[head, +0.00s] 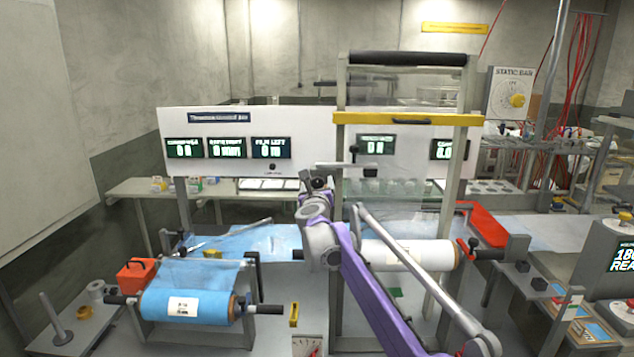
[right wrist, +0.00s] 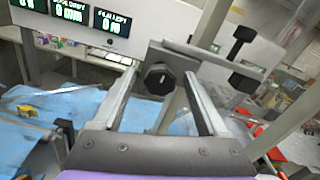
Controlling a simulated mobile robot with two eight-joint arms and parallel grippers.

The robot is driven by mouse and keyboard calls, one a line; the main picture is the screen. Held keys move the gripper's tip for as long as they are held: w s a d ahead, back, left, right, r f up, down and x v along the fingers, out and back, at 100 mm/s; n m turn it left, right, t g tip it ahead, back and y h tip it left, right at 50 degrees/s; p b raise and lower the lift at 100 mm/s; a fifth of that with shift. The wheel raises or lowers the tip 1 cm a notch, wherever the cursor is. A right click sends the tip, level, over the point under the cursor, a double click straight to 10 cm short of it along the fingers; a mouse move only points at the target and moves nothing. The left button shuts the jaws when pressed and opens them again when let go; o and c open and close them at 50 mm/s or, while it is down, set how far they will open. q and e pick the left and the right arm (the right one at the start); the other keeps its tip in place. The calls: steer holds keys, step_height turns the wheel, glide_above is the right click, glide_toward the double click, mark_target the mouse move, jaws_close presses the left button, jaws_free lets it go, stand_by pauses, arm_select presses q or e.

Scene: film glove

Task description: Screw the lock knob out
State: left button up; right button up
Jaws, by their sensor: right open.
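The lock knob (right wrist: 159,79) is a black, ridged round knob with a small white mark. In the right wrist view it sits at the front of a grey bracket (right wrist: 178,52), between the tips of my right gripper (right wrist: 160,86). The fingers are open on either side, with gaps showing between them and the knob. In the head view my right gripper (head: 316,188) is in front of the white display panel, just below a grey crossbar (head: 345,165). The knob is small and partly hidden there. My left gripper is not in view.
A clear guard frame with a yellow bar (head: 408,119) rises behind my arm. A blue film roll (head: 190,307) lies at lower left, a white roll (head: 405,255) at right.

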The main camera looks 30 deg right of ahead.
steer(key=shift+w+d, duration=0.35)
steer(key=shift+w, duration=0.2)
jaws_close()
